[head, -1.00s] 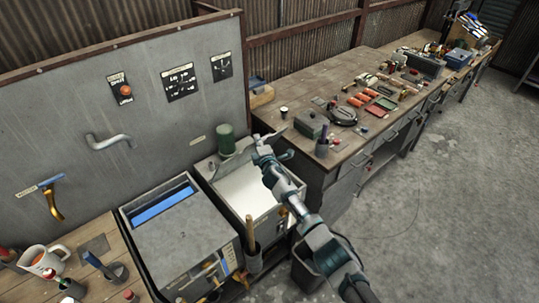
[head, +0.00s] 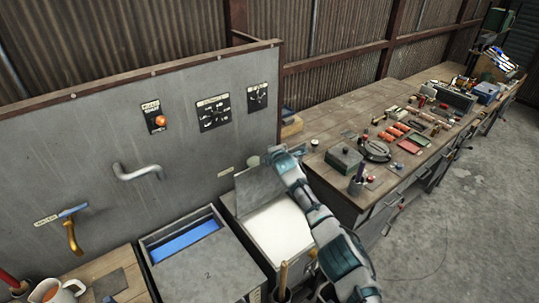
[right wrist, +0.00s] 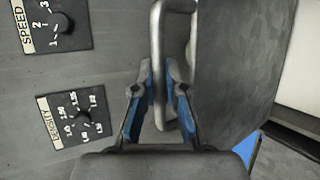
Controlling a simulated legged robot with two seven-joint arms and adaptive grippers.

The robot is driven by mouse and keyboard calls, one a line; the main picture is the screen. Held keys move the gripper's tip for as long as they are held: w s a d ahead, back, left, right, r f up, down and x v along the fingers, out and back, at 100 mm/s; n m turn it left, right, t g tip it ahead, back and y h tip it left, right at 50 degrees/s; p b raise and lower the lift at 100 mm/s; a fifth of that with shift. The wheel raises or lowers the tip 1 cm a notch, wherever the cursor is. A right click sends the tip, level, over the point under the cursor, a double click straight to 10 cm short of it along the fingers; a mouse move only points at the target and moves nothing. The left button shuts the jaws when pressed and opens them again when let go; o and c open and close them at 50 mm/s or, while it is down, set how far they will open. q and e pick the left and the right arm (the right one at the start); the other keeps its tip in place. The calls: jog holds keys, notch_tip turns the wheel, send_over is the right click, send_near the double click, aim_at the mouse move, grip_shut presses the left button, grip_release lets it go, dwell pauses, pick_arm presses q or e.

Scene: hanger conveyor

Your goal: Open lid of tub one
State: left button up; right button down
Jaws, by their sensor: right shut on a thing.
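The tub with the white inside (head: 275,232) stands to the right of the tub marked 2 (head: 207,275). Its grey lid (head: 258,190) is raised steeply at the back, and the inside shows. My right gripper (head: 276,154) is at the lid's upper edge, its arm reaching over the tub's right side. In the right wrist view, its blue-padded fingers (right wrist: 160,92) are shut on the metal lid handle (right wrist: 157,45), with the lid's grey face (right wrist: 235,65) to the right. My left gripper is not in view.
A grey back panel (head: 100,150) with dials, a red button (head: 160,121) and a bent handle (head: 138,172) rises behind the tubs. A workbench (head: 330,135) with a dark box (head: 344,159) and several tools lies to the right. Open floor (head: 480,200) is at far right.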

jog(key=shift+w+a, duration=0.1)
jog(key=shift+a+f, duration=0.1)
dwell(0.3)
jog(key=c, duration=1.2)
grip_release()
jog(key=shift+w, duration=0.1)
jog(key=v, duration=1.1)
jog(key=shift+s+r, duration=0.3)
jog(key=shift+f, duration=0.1)
